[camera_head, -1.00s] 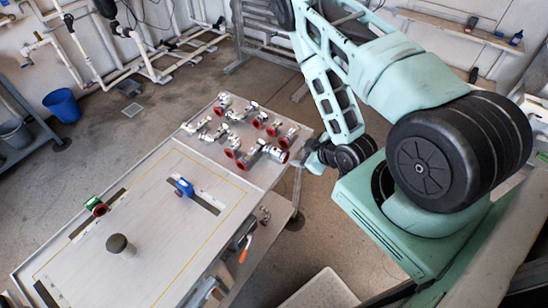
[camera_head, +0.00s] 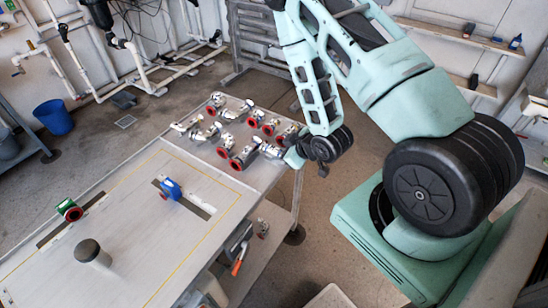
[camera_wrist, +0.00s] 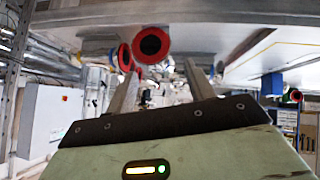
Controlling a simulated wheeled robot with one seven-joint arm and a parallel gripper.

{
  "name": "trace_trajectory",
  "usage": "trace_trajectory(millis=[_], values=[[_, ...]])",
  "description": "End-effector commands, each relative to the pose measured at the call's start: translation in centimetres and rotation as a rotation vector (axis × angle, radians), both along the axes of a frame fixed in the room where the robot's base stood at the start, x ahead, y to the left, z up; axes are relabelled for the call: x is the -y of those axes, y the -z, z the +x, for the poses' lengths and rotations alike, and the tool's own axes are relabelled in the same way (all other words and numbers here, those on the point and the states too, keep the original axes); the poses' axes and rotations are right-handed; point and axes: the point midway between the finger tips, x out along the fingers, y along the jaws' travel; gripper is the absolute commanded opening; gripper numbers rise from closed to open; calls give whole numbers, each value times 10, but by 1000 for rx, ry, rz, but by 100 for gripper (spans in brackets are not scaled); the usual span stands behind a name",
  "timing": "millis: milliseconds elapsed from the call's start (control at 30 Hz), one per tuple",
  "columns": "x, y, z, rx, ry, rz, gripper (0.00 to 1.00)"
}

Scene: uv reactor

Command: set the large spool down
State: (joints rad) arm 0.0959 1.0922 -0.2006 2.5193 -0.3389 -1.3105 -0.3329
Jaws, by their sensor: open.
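Several grey pipe spools with red-ringed flanges lie at the far right end of the table (camera_head: 135,215). A larger one, likely the large spool (camera_head: 245,157), lies at the near right of this group. My gripper (camera_head: 291,158) is at the table's right edge beside it. In the wrist view, the two fingers (camera_wrist: 162,88) stand apart with a clear gap. A large red-ringed flange (camera_wrist: 151,45) shows above the left finger, with another behind it. I cannot tell whether a finger touches the spool.
A blue-handled part (camera_head: 170,189) sits at a slot in the table, and a green and red part (camera_head: 70,209) at another. A dark-capped post (camera_head: 90,252) stands at the near left. The table between them is clear. A blue bucket (camera_head: 57,112) stands on the floor.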

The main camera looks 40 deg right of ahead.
Motion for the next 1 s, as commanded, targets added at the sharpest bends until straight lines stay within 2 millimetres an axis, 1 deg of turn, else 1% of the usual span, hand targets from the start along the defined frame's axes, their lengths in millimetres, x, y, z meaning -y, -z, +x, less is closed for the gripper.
trace_trajectory(millis=[133,300,400,500,700,767,800,900,1000], values=[[0,4,10,1,-2,0,54],[1,20,29,-1,-2,0,54],[0,29,37,0,-1,0,54],[0,33,40,-1,0,0,54],[0,34,40,0,0,0,54],[0,34,40,0,0,0,37],[0,34,40,0,0,0,26],[0,34,40,0,0,0,0],[0,33,40,1,0,0,0]])
